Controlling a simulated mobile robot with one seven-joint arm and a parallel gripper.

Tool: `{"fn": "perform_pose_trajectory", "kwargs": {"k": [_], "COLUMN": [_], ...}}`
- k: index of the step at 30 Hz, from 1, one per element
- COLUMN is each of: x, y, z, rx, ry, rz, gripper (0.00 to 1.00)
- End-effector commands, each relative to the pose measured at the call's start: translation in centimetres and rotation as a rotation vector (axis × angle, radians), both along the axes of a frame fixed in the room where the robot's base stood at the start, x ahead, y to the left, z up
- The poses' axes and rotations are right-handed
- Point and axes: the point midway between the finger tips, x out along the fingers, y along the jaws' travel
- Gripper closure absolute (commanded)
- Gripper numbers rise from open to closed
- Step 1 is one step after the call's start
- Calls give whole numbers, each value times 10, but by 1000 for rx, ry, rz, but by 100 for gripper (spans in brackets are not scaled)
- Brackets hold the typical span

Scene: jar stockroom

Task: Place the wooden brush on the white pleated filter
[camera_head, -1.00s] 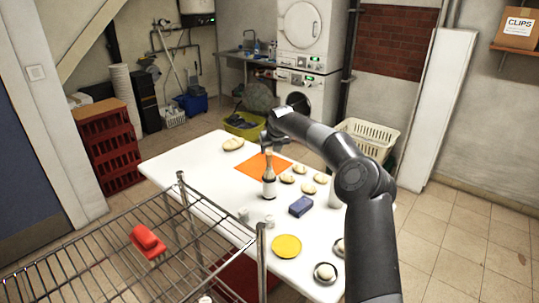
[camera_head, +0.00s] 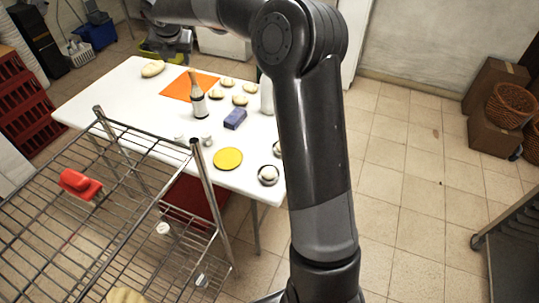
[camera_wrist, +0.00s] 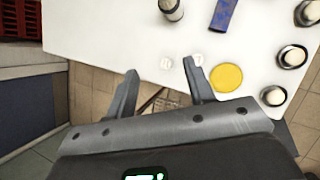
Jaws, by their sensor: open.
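My gripper (camera_wrist: 160,72) is open and empty, above the white table (camera_wrist: 105,35) in the wrist view. In the head view, my gripper (camera_head: 172,45) is dark and partly hidden at the top, beyond the far side of the table. A tan object (camera_head: 125,295) on the wire rack is cut off by the bottom edge; I cannot tell whether it is the wooden brush. I cannot make out the white pleated filter for certain. Small white pieces (camera_head: 206,139) stand at the table's near edge, too small to identify.
The wire rack (camera_head: 60,235) holds a red object (camera_head: 80,184). The table carries a bottle (camera_head: 199,103), a blue block (camera_head: 235,119), a yellow disc (camera_head: 228,158), an orange sheet (camera_head: 178,88) and several pale rounded pieces.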

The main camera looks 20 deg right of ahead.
Motion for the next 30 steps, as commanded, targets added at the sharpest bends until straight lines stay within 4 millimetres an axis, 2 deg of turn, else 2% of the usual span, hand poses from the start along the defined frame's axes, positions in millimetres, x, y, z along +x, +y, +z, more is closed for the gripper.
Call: {"fn": "perform_pose_trajectory", "kwargs": {"k": [1, 8, 15, 23, 30], "x": [-18, -98, -187, -287, -378], "y": [2, -9, -35, -68, -96], "z": [10, 37, 55, 60, 45], "rx": [14, 144, 333, 612, 932], "ry": [-3, -16, -62, -119, -130], "rz": [-67, -456, -900, -1400, -1864], "gripper": [51, 51, 51, 51, 51]}}
